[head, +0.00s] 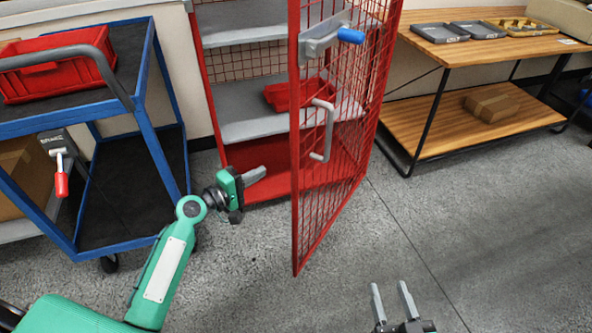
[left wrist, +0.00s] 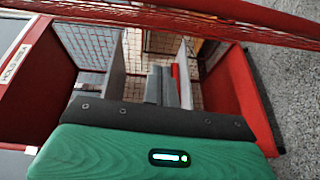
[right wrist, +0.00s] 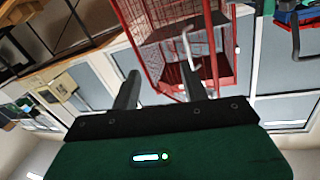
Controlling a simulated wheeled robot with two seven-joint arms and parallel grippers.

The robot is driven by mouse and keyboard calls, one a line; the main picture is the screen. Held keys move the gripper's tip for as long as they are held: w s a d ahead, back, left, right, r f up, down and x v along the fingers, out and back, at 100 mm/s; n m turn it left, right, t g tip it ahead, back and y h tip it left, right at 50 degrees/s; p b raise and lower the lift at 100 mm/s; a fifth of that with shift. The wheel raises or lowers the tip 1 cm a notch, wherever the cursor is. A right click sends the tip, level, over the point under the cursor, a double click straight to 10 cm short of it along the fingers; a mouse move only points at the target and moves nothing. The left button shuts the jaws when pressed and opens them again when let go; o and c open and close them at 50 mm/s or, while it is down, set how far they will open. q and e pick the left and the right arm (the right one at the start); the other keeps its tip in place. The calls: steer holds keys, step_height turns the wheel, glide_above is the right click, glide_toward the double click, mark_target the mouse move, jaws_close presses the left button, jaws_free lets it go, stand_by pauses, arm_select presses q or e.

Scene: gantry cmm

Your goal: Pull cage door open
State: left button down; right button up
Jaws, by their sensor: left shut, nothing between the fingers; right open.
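The red mesh cage door (head: 333,130) stands swung outward from the cage in the head view, with the shelves inside exposed. A grey pull handle (head: 322,130) is on the door's face, and a grey latch with a blue grip (head: 350,35) is higher up. My left gripper (head: 255,175) is shut and empty, in front of the cage opening, to the left of the door and apart from the handle. My right gripper (head: 392,300) is open and empty, low at the front, right of the door. The door (right wrist: 200,40) and its handle also show in the right wrist view.
A blue cart (head: 150,110) with a red bin (head: 60,65) stands at the left. A wooden bench (head: 480,50) with trays stands at the right. A red bin (head: 290,95) sits on a cage shelf. Grey floor (head: 450,200) is clear on the right.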

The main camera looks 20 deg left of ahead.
arm_select(q)
steer(key=w+d+r, duration=0.1)
steer(key=w+d, duration=0.6)
steer(key=d, duration=0.2)
steer(key=shift+w+r+h, duration=0.2)
steer(key=shift+w+h, duration=0.05)
steer(key=shift+h, duration=0.05)
arm_select(e)
steer(key=r, duration=0.1)
steer(key=r+t, duration=0.1)
steer(key=r, duration=0.1)
steer(key=shift+w+d+r+t, duration=0.25)
steer(key=shift+d+t, duration=0.05)
steer(key=shift+t, duration=0.1)
